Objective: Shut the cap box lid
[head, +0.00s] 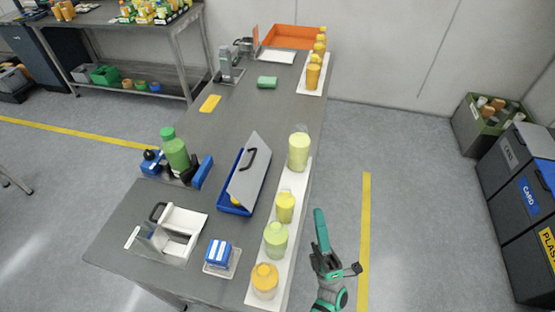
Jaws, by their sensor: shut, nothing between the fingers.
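The cap box is a blue tray-like box (235,209) on the grey table, left of the row of bottles. Its grey lid (247,178) with a black handle (249,158) stands tilted up over the box, so the lid is open. A bit of yellow shows inside the box, and the lid hides most of the rest. My gripper (321,230) has teal fingers and is shut and empty. It is at the right of the table's edge, apart from the box, with the bottle row between them.
Several yellow and green bottles (277,239) stand on a white strip along the table's right edge. A green bottle in a dark holder (176,155) is left of the box. A white open container (178,230) and a blue block (218,252) are in front.

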